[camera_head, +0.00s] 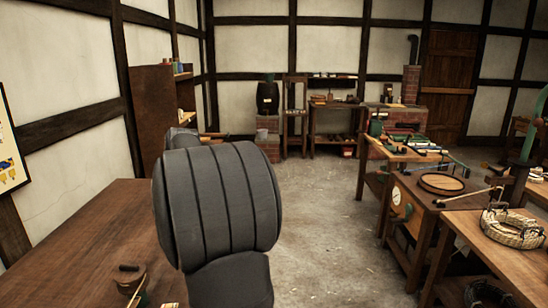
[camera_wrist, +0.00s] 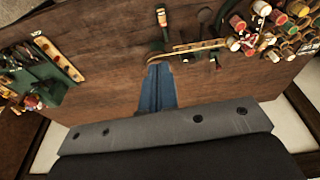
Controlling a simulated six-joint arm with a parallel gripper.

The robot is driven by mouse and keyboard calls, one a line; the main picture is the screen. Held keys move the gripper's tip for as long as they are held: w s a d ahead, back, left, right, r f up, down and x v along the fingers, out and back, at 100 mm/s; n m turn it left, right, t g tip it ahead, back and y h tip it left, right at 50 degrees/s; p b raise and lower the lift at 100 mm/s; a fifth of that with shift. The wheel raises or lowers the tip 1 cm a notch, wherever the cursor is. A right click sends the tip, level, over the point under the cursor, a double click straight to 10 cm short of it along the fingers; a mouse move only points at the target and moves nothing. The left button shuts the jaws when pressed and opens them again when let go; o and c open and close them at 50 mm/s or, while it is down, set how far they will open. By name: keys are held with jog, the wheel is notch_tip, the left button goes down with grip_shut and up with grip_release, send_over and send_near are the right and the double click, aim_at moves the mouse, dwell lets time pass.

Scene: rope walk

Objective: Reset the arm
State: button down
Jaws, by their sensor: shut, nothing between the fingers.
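My gripper (camera_wrist: 159,68) shows in the wrist view as two blue fingers lying together, shut with nothing between them. It points over a brown wooden work surface (camera_wrist: 110,65). Dark-headed tools (camera_wrist: 161,20) and a pale wooden stick (camera_wrist: 198,46) lie just beyond the fingertips; I cannot tell how far below they are. In the head view my dark grey arm link fills the centre-left, and the gripper itself is hidden.
In the head view a wooden table (camera_head: 100,225) is at left and a bench with a coiled rope (camera_head: 513,228) at right. Bare floor (camera_head: 325,215) lies between.

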jog(key=shift+s+d+r+m, duration=0.15)
jog(key=shift+d+r, duration=0.15)
jog(key=shift+r, duration=0.3)
jog(key=shift+s+d+r+m, duration=0.15)
jog(key=shift+d+r, duration=0.15)
jog(key=shift+r, duration=0.3)
jog(key=c, duration=2.2)
grip_release()
